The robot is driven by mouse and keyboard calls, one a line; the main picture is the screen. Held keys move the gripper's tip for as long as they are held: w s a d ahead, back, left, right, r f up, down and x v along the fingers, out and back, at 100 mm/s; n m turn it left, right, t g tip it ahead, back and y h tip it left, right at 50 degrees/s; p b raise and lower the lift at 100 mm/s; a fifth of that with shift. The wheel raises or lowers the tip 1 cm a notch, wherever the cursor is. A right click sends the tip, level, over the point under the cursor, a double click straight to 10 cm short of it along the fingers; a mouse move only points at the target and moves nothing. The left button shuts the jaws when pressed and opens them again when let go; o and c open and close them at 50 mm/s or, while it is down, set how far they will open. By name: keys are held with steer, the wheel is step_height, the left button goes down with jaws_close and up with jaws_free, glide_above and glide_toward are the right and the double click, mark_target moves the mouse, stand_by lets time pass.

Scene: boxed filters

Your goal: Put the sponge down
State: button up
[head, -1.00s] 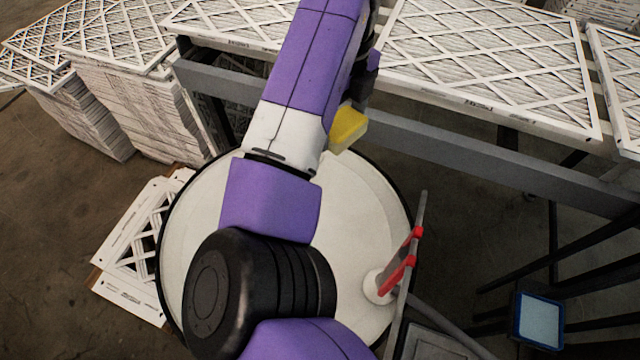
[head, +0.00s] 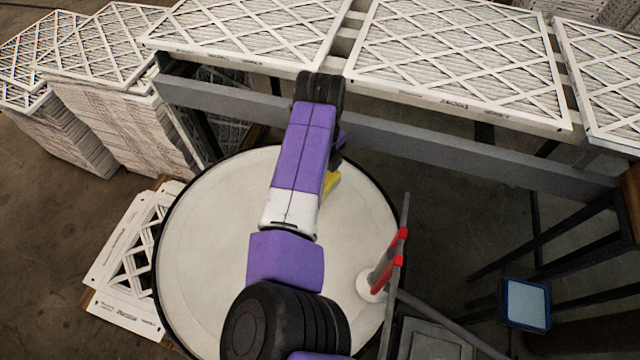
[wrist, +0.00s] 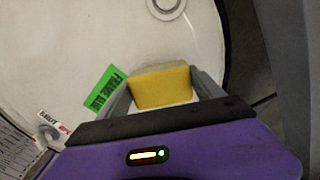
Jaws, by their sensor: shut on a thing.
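The yellow sponge (wrist: 160,86) is between the two grey fingers of my gripper (wrist: 163,88) in the wrist view, and the gripper is shut on it. In the head view only a small yellow part of the sponge (head: 331,183) shows beside my arm, over the round white top (head: 205,230). My arm hides the gripper there. The white top (wrist: 60,50) also fills much of the wrist view. I cannot tell whether the sponge touches it.
A green label (wrist: 105,90) lies left of the sponge on the white top. A thing with red parts (head: 388,262) stands at the top's right edge. A grey rail (head: 430,150) and white-framed filters (head: 460,60) are behind. The top's left side is clear.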

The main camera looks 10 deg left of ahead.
steer(key=shift+f, duration=1.95)
steer(key=shift+f, duration=0.15)
steer(key=o, duration=1.3)
step_height(320, 180, up, 12)
steer(key=shift+b, duration=1.1)
steer(key=shift+r, duration=0.2)
